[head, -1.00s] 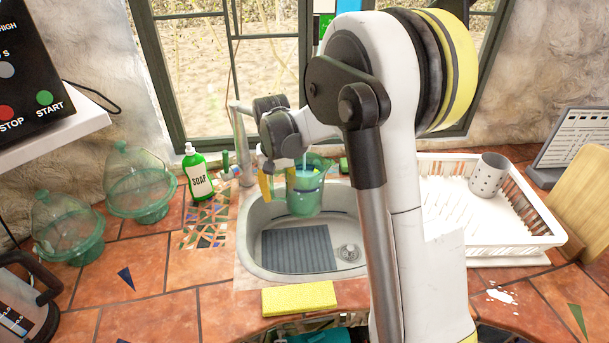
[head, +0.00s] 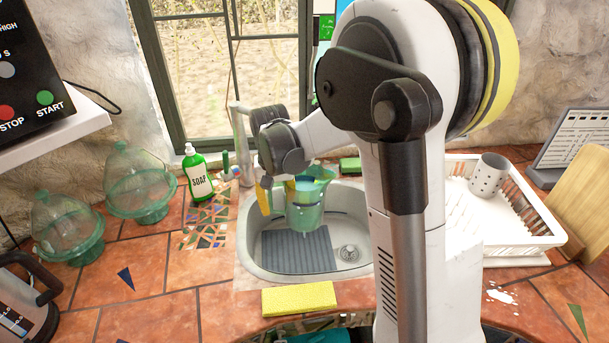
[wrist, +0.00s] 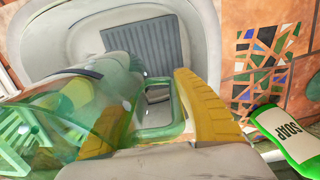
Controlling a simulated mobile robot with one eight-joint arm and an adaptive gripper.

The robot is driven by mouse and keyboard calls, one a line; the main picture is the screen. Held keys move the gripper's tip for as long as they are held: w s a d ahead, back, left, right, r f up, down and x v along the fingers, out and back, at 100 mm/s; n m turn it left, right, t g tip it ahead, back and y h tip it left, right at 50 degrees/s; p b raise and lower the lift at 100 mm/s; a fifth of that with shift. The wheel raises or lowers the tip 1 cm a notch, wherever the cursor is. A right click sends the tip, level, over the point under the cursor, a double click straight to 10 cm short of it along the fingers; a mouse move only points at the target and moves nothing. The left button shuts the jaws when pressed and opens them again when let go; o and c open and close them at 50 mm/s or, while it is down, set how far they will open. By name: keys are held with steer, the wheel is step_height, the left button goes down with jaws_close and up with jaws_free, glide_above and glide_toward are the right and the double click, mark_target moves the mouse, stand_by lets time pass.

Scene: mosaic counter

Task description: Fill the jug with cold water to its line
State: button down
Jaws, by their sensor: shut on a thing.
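The jug (head: 305,212) is clear green and hangs over the sink (head: 352,225), above its grey mat. My gripper (head: 276,193) is shut on the jug's handle, with yellow fingers at the jug's left side. In the wrist view the jug (wrist: 75,105) fills the left, and its handle (wrist: 163,128) lies beside a yellow finger. A dark mark shows near the jug's rim. The grey tap (head: 241,140) stands behind the sink, left of the jug; my wrist hides part of it. I cannot make out the water level.
A green soap bottle (head: 198,175) stands left of the sink. A yellow sponge (head: 299,299) lies at its front edge. A white dish rack (head: 520,240) with a grey cup (head: 488,175) is on the right. Green glass domed dishes (head: 140,183) stand left. The front-left tiles are mostly clear.

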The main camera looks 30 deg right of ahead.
steer(key=shift+r, duration=0.1)
steer(key=shift+s+a+r+p, duration=0.3)
steer(key=shift+s+a, duration=0.1)
steer(key=shift+s, duration=0.35)
steer(key=shift+s+a+r+p, duration=0.2)
steer(key=shift+s+a+r, duration=0.2)
steer(key=shift+s, duration=0.3)
steer(key=shift+s+a+r+p, duration=0.25)
steer(key=shift+s+a, duration=0.15)
steer(key=shift+s, duration=0.35)
